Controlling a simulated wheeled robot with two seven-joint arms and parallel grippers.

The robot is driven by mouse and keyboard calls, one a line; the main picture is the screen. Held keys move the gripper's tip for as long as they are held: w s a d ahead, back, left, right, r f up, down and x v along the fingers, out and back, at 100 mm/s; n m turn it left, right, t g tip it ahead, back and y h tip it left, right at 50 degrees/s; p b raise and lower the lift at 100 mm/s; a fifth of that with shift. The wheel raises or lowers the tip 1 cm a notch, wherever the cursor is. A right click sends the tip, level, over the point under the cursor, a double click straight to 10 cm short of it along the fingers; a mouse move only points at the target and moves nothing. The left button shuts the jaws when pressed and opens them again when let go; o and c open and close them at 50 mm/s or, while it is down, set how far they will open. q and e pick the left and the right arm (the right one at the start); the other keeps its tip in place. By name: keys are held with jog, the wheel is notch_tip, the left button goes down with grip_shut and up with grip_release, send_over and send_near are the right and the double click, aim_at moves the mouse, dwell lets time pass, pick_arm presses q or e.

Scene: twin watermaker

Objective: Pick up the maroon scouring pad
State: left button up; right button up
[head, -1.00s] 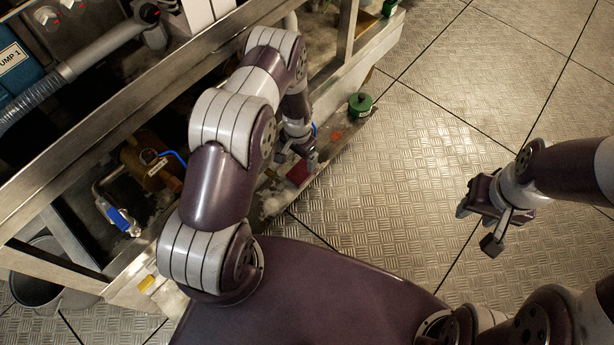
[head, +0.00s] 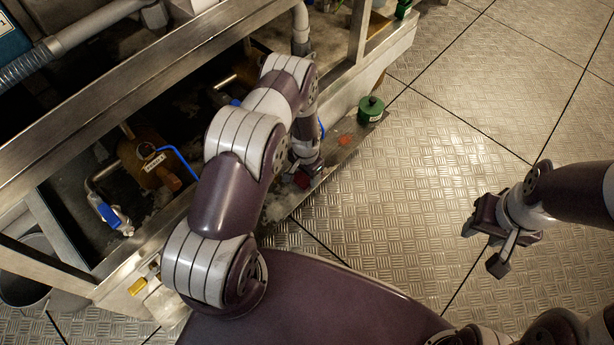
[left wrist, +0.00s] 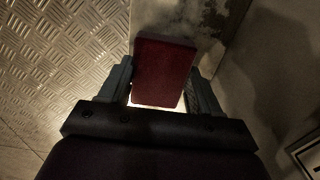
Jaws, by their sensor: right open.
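The maroon scouring pad (left wrist: 163,72) is a flat dark red block between the fingers of my left gripper (left wrist: 160,88) in the left wrist view. A finger lies close against each side of it, and the gripper looks shut on it. In the head view the left gripper (head: 303,174) is low at the frame's bottom ledge, and only a bit of the pad (head: 302,181) shows beneath it. I cannot tell whether the pad still touches the ledge. My right gripper (head: 497,240) is open and empty above the floor at the right.
A green lidded jar (head: 371,110) stands on the ledge beyond the left gripper, near a small orange-red patch (head: 345,141). The metal frame (head: 150,95) with pipes and a blue-handled valve (head: 110,213) is at the left. The tread-plate floor (head: 430,140) is clear.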

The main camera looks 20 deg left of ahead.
pick_arm(q)
jog(key=shift+c, duration=0.5)
notch_tip(320, 180, up, 5)
jog(key=p, duration=0.3)
jog(key=shift+d+p, duration=0.1)
jog(key=shift+p, duration=0.3)
jog(key=w+d+r+p, duration=0.2)
jog(key=d+r+p, duration=0.2)
jog(key=d, duration=0.7)
notch_tip(320, 180, up, 2)
jog(key=shift+d, duration=0.15)
